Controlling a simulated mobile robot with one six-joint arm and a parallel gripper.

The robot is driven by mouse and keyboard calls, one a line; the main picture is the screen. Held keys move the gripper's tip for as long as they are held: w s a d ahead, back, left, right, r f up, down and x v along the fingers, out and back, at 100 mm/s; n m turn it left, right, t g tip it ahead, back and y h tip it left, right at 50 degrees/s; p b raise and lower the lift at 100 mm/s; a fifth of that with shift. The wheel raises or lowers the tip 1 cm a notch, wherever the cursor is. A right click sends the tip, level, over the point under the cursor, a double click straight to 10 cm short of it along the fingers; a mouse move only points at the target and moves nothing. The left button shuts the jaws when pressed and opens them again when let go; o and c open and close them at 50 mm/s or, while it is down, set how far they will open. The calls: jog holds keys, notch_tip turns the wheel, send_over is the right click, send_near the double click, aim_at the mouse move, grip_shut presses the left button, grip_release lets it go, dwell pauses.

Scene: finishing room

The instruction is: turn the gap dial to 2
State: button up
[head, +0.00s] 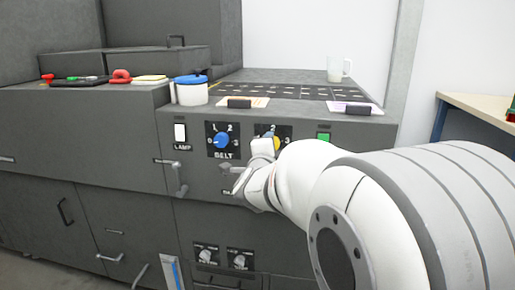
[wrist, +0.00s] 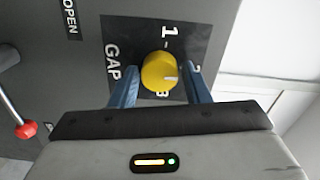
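The yellow gap dial (wrist: 160,72) sits on a black plate marked GAP, with 1 at the top, 2 at the right and 3 below in the wrist view. Its white pointer mark points right and slightly down, near the 2 side; I cannot tell its exact setting. My gripper (wrist: 160,80) has its blue fingers on either side of the knob, apart, with a thin gap seen at the left. In the head view my gripper (head: 262,155) covers much of the gap dial (head: 277,143).
The blue belt dial (head: 222,140) and white lamp switch (head: 180,132) are left of the gap dial. A green button (head: 323,137) is to the right. Lever handles (head: 178,178) jut out below. A blue-lidded jar (head: 191,90) and glass mug (head: 338,69) stand on top.

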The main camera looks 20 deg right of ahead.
jog(key=shift+o, duration=1.3)
jog(key=shift+s, duration=0.1)
jog(key=p+v, duration=0.2)
jog(key=v, duration=0.5)
jog(key=shift+s+a, duration=0.25)
jog(key=shift+s, duration=0.05)
